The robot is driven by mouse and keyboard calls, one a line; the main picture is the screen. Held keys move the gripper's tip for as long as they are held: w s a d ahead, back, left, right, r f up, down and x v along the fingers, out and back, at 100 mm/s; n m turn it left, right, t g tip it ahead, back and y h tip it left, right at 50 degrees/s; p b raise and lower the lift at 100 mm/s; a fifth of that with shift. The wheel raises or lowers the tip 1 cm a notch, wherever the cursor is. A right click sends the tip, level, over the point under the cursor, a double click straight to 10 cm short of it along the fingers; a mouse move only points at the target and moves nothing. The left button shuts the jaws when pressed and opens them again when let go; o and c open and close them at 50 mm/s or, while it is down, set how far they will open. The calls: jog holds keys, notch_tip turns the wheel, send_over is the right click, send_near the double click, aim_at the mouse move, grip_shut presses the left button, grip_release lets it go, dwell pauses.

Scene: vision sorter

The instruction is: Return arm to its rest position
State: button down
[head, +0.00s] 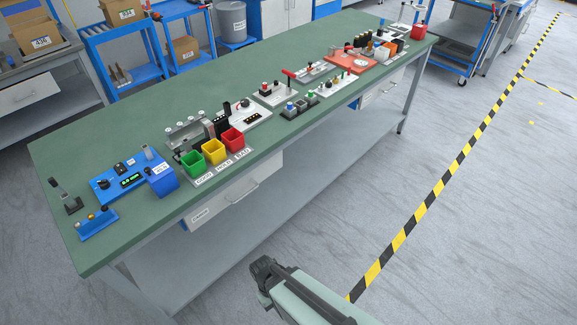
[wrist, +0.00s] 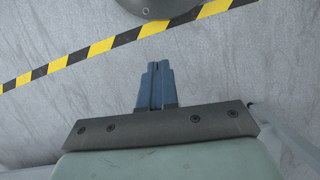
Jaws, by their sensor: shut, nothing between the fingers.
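My gripper (wrist: 157,72) shows in the wrist view, with its two blue fingers side by side and touching. It is shut and empty. It hangs over bare grey floor, near a yellow-and-black tape line. In the head view, my pale green arm with a dark end reaches in from the bottom edge, in front of the workbench and apart from it. I cannot make out the fingers there.
The green-topped workbench (head: 95,135) carries a blue device (head: 130,180), green (head: 193,163), yellow (head: 212,151) and red (head: 232,139) bins, and several fixtures. A drawer (head: 235,192) faces the front. Striped floor tape (head: 415,215) runs at right; the floor beside it is clear.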

jog(key=s+d+f+m+g+y, duration=0.1)
jog(key=s+d+m, duration=0.1)
jog(key=d, duration=0.4)
jog(key=s+d+f+m+g, duration=0.1)
jog(key=s+d+f+m, duration=0.1)
jog(key=d, duration=0.5)
jog(key=s+d+f+m+g+y, duration=0.1)
jog(key=s+d+f+m, duration=0.1)
jog(key=d, duration=0.5)
jog(key=shift+s+d+f+m+y, duration=0.2)
jog(key=shift+f+m+y, duration=0.1)
jog(key=shift+m, duration=0.4)
